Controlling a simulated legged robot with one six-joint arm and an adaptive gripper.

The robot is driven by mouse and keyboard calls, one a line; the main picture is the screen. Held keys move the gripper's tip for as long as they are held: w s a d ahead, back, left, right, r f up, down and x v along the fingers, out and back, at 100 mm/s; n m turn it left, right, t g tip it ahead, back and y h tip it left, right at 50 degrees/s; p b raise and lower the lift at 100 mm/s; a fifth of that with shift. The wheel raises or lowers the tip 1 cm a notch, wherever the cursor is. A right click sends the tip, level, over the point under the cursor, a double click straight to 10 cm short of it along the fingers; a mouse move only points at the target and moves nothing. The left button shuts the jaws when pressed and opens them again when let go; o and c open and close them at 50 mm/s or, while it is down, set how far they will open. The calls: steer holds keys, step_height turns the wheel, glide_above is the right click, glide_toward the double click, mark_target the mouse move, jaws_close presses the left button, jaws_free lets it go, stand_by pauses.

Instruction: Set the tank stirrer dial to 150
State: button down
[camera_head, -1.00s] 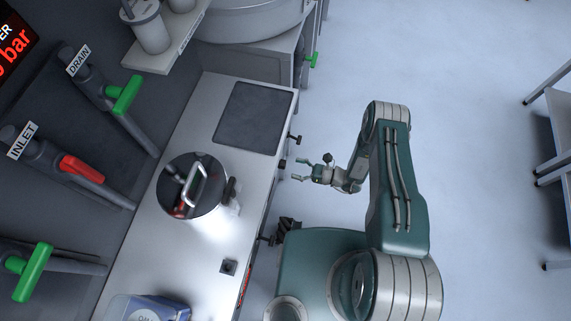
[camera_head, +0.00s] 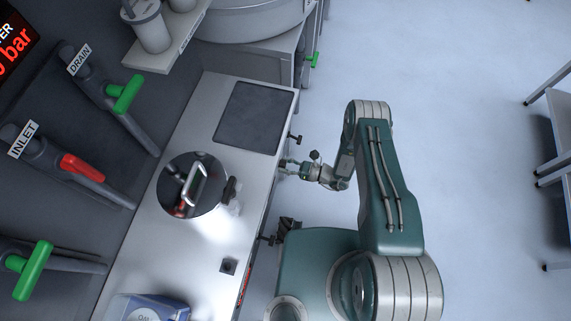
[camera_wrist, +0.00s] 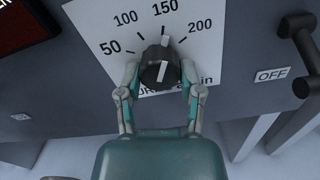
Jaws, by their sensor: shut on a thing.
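The stirrer dial (camera_wrist: 158,72) is a dark round knob on a white scale plate (camera_wrist: 100,28) in the wrist view. The plate is marked 50, 100, 150 and 200. The dial's white pointer points up, roughly at the 150 mark; whether it is exactly on it I cannot tell. My gripper (camera_wrist: 159,72) is shut on the dial, one finger on each side. In the head view my gripper (camera_head: 286,167) is at the counter's front edge, and the dial is hidden there.
A dark OFF handle (camera_wrist: 303,87) sits right of the plate, and a dark display (camera_wrist: 22,25) left. The counter (camera_head: 195,255) holds a lidded steel pot (camera_head: 180,205) and a dark square plate (camera_head: 253,118).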

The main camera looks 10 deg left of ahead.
steer(key=shift+w, duration=0.1)
steer(key=c, duration=1.4)
jaws_free()
steer(key=shift+n, duration=0.7)
steer(key=c, duration=1.4)
jaws_free()
steer(key=shift+c, duration=1.2)
jaws_free()
steer(key=shift+a, duration=0.1)
steer(key=d, duration=1.2)
steer(key=shift+s, duration=0.45)
